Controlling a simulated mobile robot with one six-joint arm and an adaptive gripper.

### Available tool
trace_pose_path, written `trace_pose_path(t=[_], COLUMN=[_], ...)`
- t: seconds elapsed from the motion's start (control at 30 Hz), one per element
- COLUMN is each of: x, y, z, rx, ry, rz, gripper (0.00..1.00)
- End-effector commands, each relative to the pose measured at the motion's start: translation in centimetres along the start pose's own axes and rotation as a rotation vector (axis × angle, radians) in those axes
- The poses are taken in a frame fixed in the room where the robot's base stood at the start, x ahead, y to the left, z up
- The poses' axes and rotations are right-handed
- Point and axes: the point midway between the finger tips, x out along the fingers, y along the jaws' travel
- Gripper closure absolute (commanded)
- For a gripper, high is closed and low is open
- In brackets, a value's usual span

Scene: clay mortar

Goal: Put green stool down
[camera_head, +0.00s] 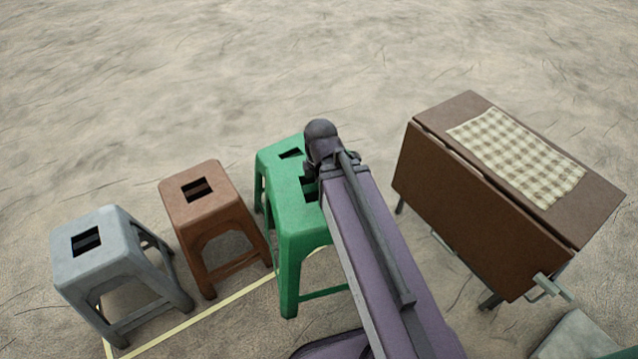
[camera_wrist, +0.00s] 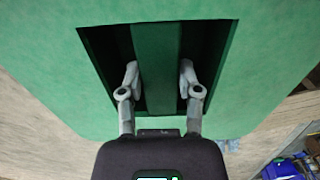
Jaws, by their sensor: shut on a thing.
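A green stool (camera_head: 292,228) is upright under the end of my arm in the head view. In the wrist view its seat (camera_wrist: 62,72) fills most of the picture, with a dark opening split by a central green bar (camera_wrist: 155,60). My gripper (camera_wrist: 159,78) reaches into the opening, one finger on each side of that bar, shut on the stool. In the head view my gripper is largely hidden by my wrist. I cannot tell whether the stool's feet touch the ground. What looks like another green stool (camera_head: 268,158) stands close behind it.
A brown stool (camera_head: 203,222) and a grey stool (camera_head: 92,262) stand to the left, near a yellow ground line (camera_head: 222,304). A brown folding table (camera_head: 480,205) with a checkered cloth (camera_head: 520,155) stands to the right. The sandy ground behind is clear.

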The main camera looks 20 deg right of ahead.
Motion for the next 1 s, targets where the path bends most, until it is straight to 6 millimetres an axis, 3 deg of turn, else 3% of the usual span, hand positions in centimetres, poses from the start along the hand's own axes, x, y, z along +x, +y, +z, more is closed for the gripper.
trace_pose_path(t=[0.03,1.0], x=[1.5,15.4], y=[-0.1,-0.4], z=[0.0,-0.1], rx=[0.001,0.001], ry=[0.0,0.0], rz=[0.0,0.0], gripper=[1.0,1.0])
